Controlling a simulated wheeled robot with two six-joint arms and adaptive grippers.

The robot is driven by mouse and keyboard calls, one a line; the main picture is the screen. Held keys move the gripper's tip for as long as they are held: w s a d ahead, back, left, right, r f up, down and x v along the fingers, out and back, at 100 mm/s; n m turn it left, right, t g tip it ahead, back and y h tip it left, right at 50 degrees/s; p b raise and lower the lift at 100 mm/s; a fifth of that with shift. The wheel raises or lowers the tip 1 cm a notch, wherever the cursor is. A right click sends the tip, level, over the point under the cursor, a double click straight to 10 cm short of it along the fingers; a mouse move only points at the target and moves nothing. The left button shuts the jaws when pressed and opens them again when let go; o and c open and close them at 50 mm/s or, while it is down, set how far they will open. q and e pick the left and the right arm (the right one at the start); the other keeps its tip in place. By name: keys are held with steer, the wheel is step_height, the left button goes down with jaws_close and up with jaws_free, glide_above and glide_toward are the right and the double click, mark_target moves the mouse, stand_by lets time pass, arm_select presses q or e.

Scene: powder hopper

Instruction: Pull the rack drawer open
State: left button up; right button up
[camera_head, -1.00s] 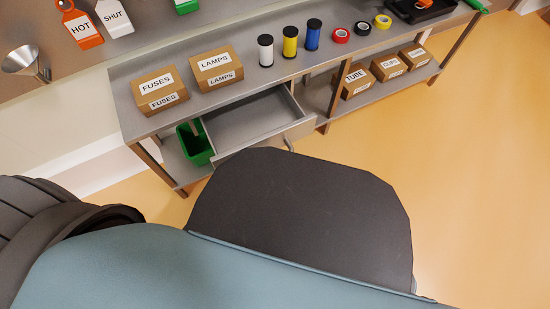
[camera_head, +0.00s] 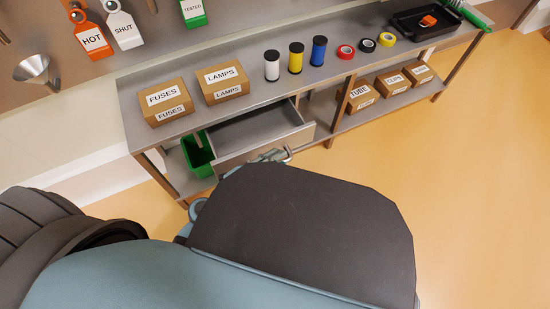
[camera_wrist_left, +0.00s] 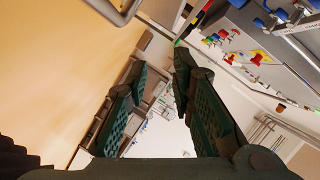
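The grey rack drawer (camera_head: 240,137) is partly open under the rack's top board in the head view. My left gripper is mostly hidden by that link in the head view. In the left wrist view my left gripper (camera_wrist_left: 160,70) has its green-padded fingers apart with nothing between them. A grey bar-shaped handle (camera_wrist_left: 128,12) shows beyond the fingers at the upper left, apart from them. My right gripper is not in view.
A green bin (camera_head: 197,158) stands beside the drawer's left side. The FUSES box (camera_head: 165,102), LAMPS box (camera_head: 223,84), spools and tape rolls stand on the rack top (camera_head: 135,110). Labelled boxes sit on the lower shelf at right. The floor (camera_head: 470,190) at right is clear.

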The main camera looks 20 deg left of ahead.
arm_select(q)
step_height(320, 180, up, 2)
steer(key=shift+r, duration=0.2)
